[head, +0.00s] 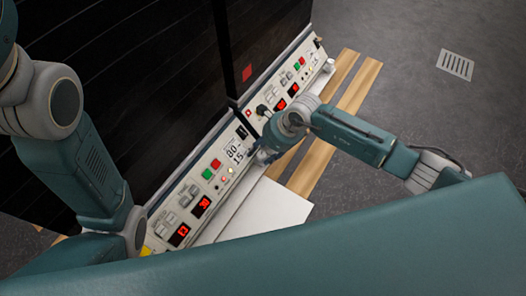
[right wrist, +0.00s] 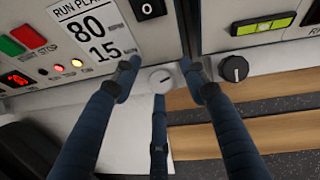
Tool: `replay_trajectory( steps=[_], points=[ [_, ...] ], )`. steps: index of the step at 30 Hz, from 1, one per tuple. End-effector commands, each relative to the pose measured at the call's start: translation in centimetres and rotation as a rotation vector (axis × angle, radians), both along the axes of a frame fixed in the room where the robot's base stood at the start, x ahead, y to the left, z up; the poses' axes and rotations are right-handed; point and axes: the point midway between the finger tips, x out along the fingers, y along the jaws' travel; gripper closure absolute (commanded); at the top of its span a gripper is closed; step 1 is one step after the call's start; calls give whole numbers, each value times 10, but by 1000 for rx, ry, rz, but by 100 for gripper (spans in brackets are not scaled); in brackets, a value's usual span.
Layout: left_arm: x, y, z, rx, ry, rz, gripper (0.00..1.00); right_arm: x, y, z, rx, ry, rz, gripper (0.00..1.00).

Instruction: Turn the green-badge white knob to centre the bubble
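A white round knob (right wrist: 162,79) with a dark pointer mark sits low on the front panel in the right wrist view. No green badge on it can be made out. My right gripper (right wrist: 160,84) is open, with its dark blue fingers spread around the knob; whether they touch it I cannot tell. In the head view this gripper (head: 262,155) is at the panel and hides the knob. A green-yellow level vial (right wrist: 265,23) is on the panel to the right; its bubble is too small to place. My left gripper is out of view.
A black knob (right wrist: 233,68) sits close to the right of the right gripper's fingers. A run plate label (right wrist: 88,30) reading 80 and 15 is to the left, beside green and red buttons. A white board (head: 263,209) and wooden slats (head: 355,88) lie below the panel.

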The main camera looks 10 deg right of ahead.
Motion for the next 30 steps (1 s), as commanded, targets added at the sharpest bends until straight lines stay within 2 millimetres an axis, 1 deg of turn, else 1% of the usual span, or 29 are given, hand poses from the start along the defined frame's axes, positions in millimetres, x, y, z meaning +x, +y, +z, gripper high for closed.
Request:
replay_trajectory(
  steps=[5, 8, 11, 18, 21, 25, 30],
  points=[
    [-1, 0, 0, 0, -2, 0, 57, -2, -2, 1, -2, 4, 0, 57],
    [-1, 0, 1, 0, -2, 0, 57, -3, -6, 9, -3, 3, 0, 57],
    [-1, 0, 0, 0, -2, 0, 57, -6, -12, 25, -4, 1, 1, 57],
    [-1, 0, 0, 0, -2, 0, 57, -15, -29, 74, -4, -1, 2, 57],
    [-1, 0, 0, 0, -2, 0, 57, -19, -34, 89, -3, 1, 2, 57],
    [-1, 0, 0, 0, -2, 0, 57, -22, -38, 104, -1, 0, 2, 57],
    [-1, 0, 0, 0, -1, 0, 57, -23, -40, 110, -1, 1, 1, 57]
  ],
)
